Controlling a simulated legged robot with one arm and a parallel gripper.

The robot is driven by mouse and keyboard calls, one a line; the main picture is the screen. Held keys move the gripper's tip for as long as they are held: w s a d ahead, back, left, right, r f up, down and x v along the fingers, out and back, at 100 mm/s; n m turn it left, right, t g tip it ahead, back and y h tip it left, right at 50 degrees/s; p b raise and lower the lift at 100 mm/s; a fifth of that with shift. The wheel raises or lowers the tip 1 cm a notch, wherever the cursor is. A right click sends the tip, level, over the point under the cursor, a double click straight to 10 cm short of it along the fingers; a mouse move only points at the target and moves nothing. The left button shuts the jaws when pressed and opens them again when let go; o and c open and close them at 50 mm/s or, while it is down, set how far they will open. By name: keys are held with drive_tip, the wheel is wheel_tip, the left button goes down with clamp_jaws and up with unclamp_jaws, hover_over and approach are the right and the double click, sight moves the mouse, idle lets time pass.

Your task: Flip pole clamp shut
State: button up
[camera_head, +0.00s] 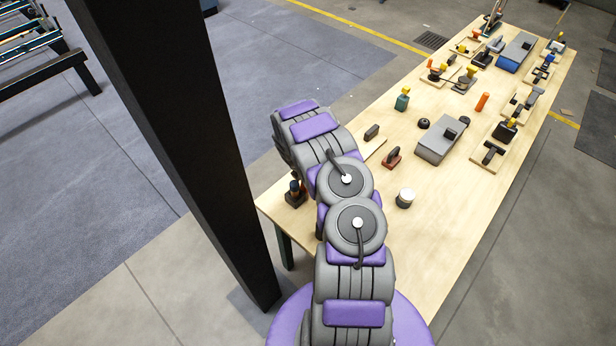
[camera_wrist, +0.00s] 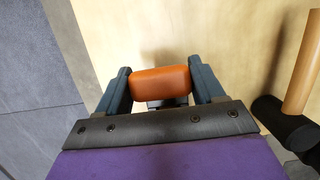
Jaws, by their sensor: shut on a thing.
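My gripper (camera_wrist: 160,92) shows in the wrist view with its two dark blue-grey fingers on either side of an orange rounded block (camera_wrist: 160,80). The fingers are shut on this block, which looks like a handle. What lies below the block is mostly hidden by the gripper, so I cannot tell for sure that it belongs to the pole clamp or how the clamp stands. A light wooden pole (camera_wrist: 303,70) rises from a black fitting (camera_wrist: 285,122) at the right, apart from the fingers. In the head view my arm hides the gripper and the orange block.
The long wooden table (camera_head: 455,215) holds several fixtures, including a grey box (camera_head: 437,145), a white-topped jar (camera_head: 405,196) and a red-based piece (camera_head: 392,158). A small dark fixture (camera_head: 295,195) stands near its left corner. A thick black post (camera_head: 175,110) stands left of my arm.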

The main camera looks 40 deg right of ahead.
drive_tip(key=shift+w+a+r, duration=0.1)
drive_tip(key=shift+w, duration=0.1)
drive_tip(key=o, duration=1.2)
drive_tip(key=shift+o, duration=1.2)
drive_tip(key=shift+s+a, duration=0.15)
drive_tip(key=shift+r, duration=0.2)
drive_tip(key=p+v, duration=0.1)
drive_tip(key=v, duration=1.6)
drive_tip(key=shift+p, duration=0.35)
drive_tip(key=shift+f, duration=0.15)
